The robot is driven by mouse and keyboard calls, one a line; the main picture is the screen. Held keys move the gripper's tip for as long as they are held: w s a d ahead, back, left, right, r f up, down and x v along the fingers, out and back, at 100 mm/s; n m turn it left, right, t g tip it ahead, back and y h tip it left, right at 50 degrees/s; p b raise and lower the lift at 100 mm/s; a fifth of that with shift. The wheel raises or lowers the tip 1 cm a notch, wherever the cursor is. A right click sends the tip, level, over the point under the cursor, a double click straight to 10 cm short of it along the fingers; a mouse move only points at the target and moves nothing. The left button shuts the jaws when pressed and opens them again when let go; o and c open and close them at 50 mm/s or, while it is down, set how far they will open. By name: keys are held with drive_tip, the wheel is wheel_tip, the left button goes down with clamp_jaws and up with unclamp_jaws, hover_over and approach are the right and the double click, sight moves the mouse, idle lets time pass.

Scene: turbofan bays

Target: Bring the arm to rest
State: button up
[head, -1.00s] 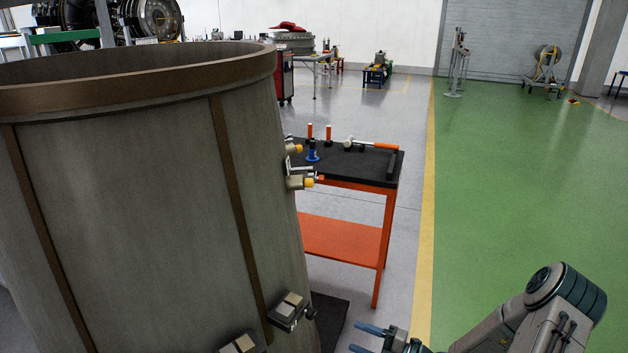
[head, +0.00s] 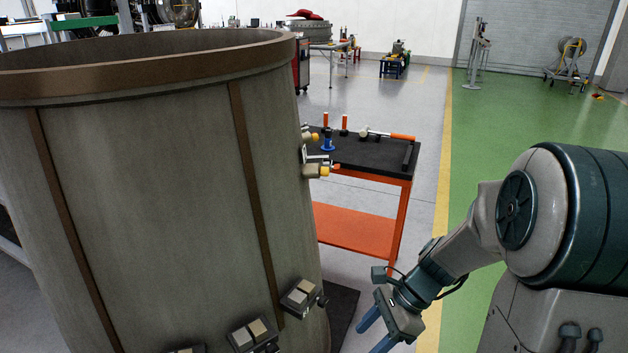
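My arm (head: 535,205) reaches in from the right side of the head view, with its elbow high and the forearm slanting down to the left. My gripper (head: 375,333) is at the lower middle, pointing down and left. Its two blue fingers stand apart, with nothing between them in view. The lower finger is cut off by the bottom edge. The gripper is to the right of the large grey-brown cylinder (head: 170,190) and shows a gap from it.
The cylinder fills the left, with small blocks (head: 300,297) on brackets low on its side. An orange cart (head: 355,228) with a black top holding tools stands behind it. Green floor (head: 520,120) beyond a yellow line is open at the right.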

drive_tip(key=s+d+r+n+t+h, duration=0.1)
drive_tip(key=s+r+n+t+h, duration=0.1)
drive_tip(key=r+n, duration=0.3)
drive_tip(key=s+d+r+n+t+h, duration=0.2)
drive_tip(key=s+r+n+h, duration=0.2)
drive_tip(key=n, duration=0.7)
wheel_tip(320, 180, up, 2)
drive_tip(key=shift+s+d+t, duration=0.25)
drive_tip(key=shift+s+t, duration=0.15)
drive_tip(key=shift+s, duration=0.2)
drive_tip(key=shift+d+r+h, duration=0.1)
drive_tip(key=shift+r+h, duration=0.05)
drive_tip(key=shift+h, duration=0.15)
drive_tip(key=c, duration=0.3)
drive_tip(key=shift+s+d+n, duration=0.1)
drive_tip(key=shift+d+n, duration=0.05)
drive_tip(key=shift+n, duration=0.15)
drive_tip(key=shift+c, duration=0.2)
